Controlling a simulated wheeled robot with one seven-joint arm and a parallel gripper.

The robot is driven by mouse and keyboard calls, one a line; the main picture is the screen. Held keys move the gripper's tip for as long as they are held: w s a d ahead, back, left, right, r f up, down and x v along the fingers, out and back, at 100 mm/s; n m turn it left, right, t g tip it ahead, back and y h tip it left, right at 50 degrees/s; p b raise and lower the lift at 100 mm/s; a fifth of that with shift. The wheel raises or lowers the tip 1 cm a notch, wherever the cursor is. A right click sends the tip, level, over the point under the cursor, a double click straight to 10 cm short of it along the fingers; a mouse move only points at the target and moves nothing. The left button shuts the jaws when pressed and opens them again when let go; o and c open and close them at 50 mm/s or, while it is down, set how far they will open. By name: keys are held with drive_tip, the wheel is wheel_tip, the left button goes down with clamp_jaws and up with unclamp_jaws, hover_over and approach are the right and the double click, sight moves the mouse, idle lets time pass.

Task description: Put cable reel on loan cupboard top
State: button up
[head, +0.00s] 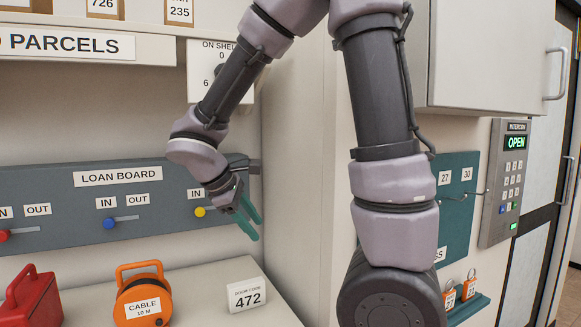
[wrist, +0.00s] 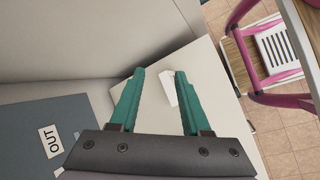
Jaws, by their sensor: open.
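The orange cable reel (head: 143,299), labelled "CABLE 10 M" with a handle on top, stands upright on the cream top (head: 207,299) below the loan board. This top appears to be the loan cupboard top; it also shows in the wrist view (wrist: 208,68). My gripper (head: 248,222) is open and empty, with teal fingers. It is above and to the right of the reel, beside the right end of the board. In the wrist view my gripper (wrist: 159,73) points down over the top, and the reel is not visible there.
A white "472" card (head: 247,295) stands right of the reel; a red container (head: 33,298) stands left. The loan board (head: 125,205) has red, blue and yellow sliders. A pink-framed piece of furniture (wrist: 275,98) stands on the tiled floor. A key panel and intercom (head: 508,180) are at right.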

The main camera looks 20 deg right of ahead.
drive_tip(key=s+d+r+m+t+y, duration=0.2)
drive_tip(key=s+d+r+m+y, duration=0.1)
drive_tip(key=r+m, duration=0.4)
drive_tip(key=s+d+r+m+t+y, duration=0.3)
drive_tip(key=s+r+m+y, duration=0.2)
drive_tip(key=r+m, duration=0.2)
drive_tip(key=shift+m+y, duration=0.3)
drive_tip(key=shift+m, duration=0.5)
idle(1.0)
